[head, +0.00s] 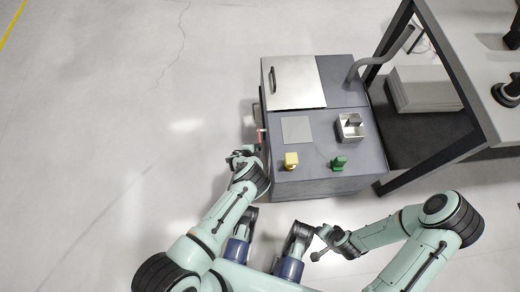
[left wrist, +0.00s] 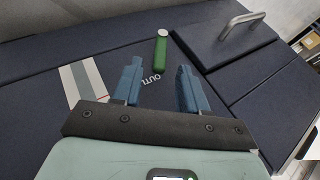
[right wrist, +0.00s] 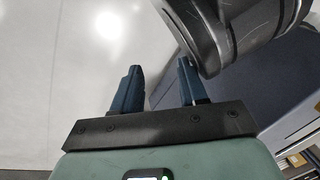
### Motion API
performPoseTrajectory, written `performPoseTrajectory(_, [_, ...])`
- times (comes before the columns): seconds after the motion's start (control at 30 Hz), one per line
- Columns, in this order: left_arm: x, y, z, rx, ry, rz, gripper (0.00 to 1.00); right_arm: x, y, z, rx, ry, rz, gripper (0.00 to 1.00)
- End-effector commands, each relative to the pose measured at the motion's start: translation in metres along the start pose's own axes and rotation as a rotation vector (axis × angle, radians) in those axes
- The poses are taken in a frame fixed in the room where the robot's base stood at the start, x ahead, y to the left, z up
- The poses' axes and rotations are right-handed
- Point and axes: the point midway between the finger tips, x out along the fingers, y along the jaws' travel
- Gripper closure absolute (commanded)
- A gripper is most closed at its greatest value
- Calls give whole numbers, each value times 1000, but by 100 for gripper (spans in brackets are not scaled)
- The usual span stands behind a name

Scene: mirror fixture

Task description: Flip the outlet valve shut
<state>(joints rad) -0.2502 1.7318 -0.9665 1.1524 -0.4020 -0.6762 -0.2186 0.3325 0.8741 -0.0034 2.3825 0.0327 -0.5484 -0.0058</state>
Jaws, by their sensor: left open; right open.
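A green lever (left wrist: 161,50), the outlet valve's handle, stands out from a dark panel in the left wrist view. The letters "OUTL" (left wrist: 152,79) show beside it, partly covered by a finger. My left gripper (left wrist: 158,70) is open, with the lever ahead of and between its fingertips, and nothing held. In the head view my left gripper (head: 243,153) is at the left side of the grey cabinet (head: 320,125); the outlet lever is not clear there. My right gripper (head: 319,243) is open and empty, low in front of the cabinet; its fingers also show in the right wrist view (right wrist: 160,75).
A yellow block-like part (head: 291,160) and a green one (head: 338,163) stand on the cabinet top, with a metal box (head: 350,127) behind. A metal bar handle (left wrist: 240,24) rises from a panel near the left gripper. A workbench (head: 470,60) stands right; floor at left is clear.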

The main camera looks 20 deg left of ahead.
Motion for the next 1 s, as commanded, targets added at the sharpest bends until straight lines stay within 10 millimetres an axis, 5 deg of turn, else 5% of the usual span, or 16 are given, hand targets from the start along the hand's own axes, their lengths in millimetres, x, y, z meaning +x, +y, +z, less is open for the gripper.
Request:
performPoseTrajectory(0.4, [49,1,1,-2,-1,1,57,33,43,56,54,-186,82,57])
performPoseTrajectory(0.83, [55,0,1,-3,-2,0,57,35,50,65,63,-218,96,57])
performPoseTrajectory(0.87, [55,0,1,-3,-2,0,61,35,50,65,63,-218,96,57])
performPoseTrajectory(1.0, [55,0,0,-3,-1,0,100,35,50,65,62,-217,96,57])
